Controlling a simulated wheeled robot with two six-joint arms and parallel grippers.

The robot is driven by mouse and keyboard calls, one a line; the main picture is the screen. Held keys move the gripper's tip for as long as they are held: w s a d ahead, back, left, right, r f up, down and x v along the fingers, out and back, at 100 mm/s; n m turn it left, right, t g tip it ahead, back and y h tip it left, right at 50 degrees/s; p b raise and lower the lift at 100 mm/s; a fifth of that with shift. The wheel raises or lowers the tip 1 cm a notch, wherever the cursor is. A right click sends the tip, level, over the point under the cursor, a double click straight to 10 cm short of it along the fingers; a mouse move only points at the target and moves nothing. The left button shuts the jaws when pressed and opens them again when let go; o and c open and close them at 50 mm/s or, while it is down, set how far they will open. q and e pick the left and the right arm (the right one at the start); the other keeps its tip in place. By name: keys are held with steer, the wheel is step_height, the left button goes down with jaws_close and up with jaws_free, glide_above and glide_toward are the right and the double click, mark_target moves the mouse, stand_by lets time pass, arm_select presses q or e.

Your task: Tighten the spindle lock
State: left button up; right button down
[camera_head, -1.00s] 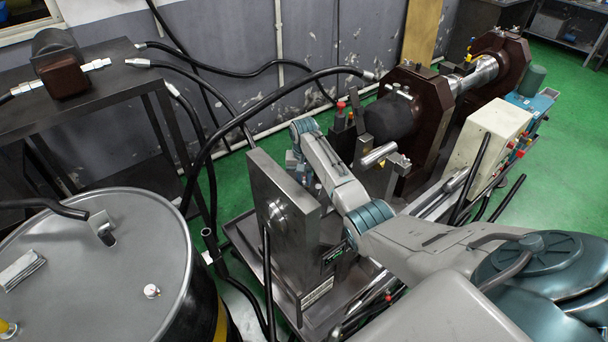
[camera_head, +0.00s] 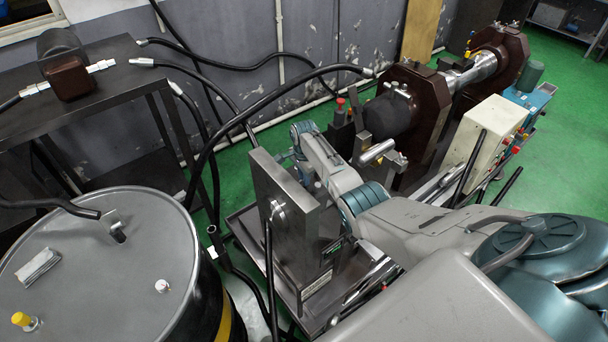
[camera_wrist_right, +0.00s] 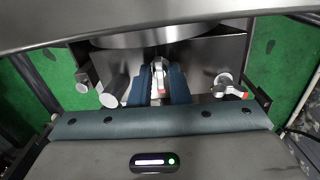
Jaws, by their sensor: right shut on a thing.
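My right gripper (camera_wrist_right: 160,88) shows in the right wrist view with its two blue fingers close together. They are shut on a small metal lever with a red tip (camera_wrist_right: 160,76), which looks like the spindle lock handle. A second red-tipped lever (camera_wrist_right: 243,96) stands apart to the right, on a round metal knob. In the head view my right arm reaches behind the upright steel plate (camera_head: 272,180) of the hydraulic fixture, and the plate hides much of the gripper's surroundings. The lever cannot be made out there. My left gripper is not in view.
A steel drum (camera_head: 105,285) stands at the left front, below a dark bench (camera_head: 110,95). Black hoses (camera_head: 255,105) run between bench and fixture. A brown clamp block (camera_head: 430,110) and a beige control box (camera_head: 488,135) stand farther right. Green floor is free at far right.

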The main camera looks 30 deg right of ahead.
steer(key=shift+w+m, duration=0.1)
steer(key=shift+m, duration=2.1)
steer(key=c, duration=1.6)
jaws_free()
steer(key=shift+o, duration=0.2)
steer(key=shift+r, duration=0.1)
steer(key=shift+r, duration=0.55)
step_height(320, 180, up, 10)
steer(key=b, duration=0.2)
steer(key=shift+f+b, duration=0.2)
steer(key=shift+b, duration=0.2)
